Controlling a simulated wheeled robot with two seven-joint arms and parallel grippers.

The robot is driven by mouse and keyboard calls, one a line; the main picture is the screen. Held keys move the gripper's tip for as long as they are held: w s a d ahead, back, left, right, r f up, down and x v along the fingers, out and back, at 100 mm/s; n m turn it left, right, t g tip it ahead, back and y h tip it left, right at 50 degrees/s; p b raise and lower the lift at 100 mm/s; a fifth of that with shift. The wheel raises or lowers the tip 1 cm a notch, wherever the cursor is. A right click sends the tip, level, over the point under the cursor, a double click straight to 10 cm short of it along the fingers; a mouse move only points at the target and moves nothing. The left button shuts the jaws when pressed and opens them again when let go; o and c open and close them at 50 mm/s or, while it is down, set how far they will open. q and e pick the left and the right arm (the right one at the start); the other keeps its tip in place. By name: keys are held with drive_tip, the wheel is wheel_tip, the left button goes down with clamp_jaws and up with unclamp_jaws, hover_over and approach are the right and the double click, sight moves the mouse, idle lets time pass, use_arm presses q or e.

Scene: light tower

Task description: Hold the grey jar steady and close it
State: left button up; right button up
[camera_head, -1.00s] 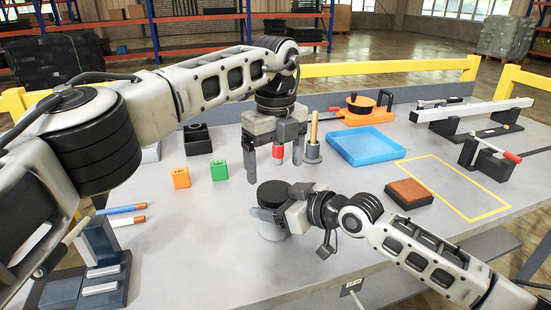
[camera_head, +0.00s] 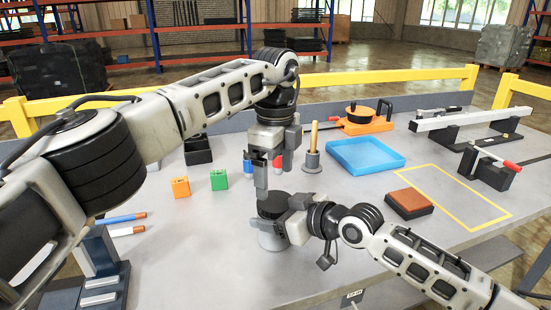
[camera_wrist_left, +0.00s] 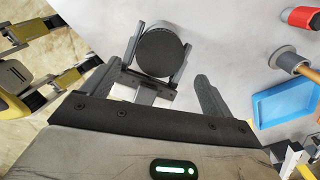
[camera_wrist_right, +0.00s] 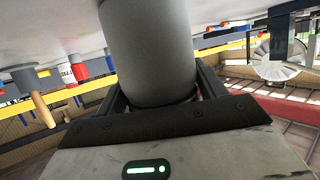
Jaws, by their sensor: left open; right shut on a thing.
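The grey jar (camera_head: 270,241) stands upright near the front of the table, with a round dark lid (camera_head: 273,204) on top. How tightly the lid sits cannot be told. My right gripper (camera_head: 276,218) is shut around the jar's side; in the right wrist view the grey jar body (camera_wrist_right: 150,50) fills the space between its fingers. My left gripper (camera_head: 274,182) is open and points down just above the lid. In the left wrist view, the dark lid (camera_wrist_left: 160,52) lies between and beyond its spread fingers (camera_wrist_left: 158,72).
Behind the jar stand a red cylinder (camera_head: 277,162) and a wooden-handled tool in a grey holder (camera_head: 312,160). An orange block (camera_head: 180,187) and a green block (camera_head: 219,180) are left. A blue tray (camera_head: 366,156) and a brown-topped block (camera_head: 409,203) are right.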

sight(275, 201)
use_arm(q)
drive_tip(key=shift+f, duration=2.55)
drive_tip(key=c, duration=1)
drive_tip(key=m, duration=0.3)
drive_tip(key=o, duration=1.1)
drive_tip(key=shift+c, duration=0.2)
drive_tip(key=shift+r, duration=0.15)
